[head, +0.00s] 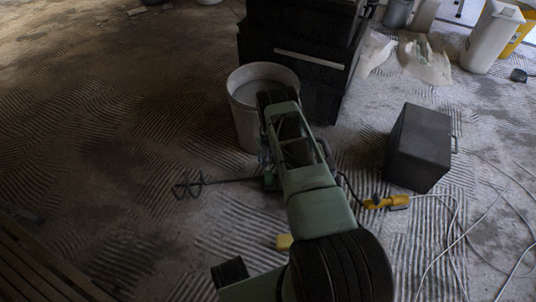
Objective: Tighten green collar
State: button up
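A mixer lies on the floor, with a dark paddle (190,187) at its left end and a thin shaft (232,181) running right. At the shaft's right end is a small green part (269,180), which may be the green collar; my arm partly covers it, and I cannot tell how tight it is. A yellow piece (284,242) shows beside my arm, perhaps part of the mixer. My gripper seems to be down near the green part, mostly hidden by my own arm. I cannot make out its fingers or any contact.
A pale bucket (243,112) stands just behind the shaft. Dark stacked cases (300,60) stand behind it, and a black box (420,148) sits to the right. A yellow connector (386,202) and white cables (457,235) lie at right. The ridged floor at left is mostly clear.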

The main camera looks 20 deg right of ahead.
aim_at(268, 171)
jog(key=v, duration=0.6)
jog(key=shift+r, duration=0.2)
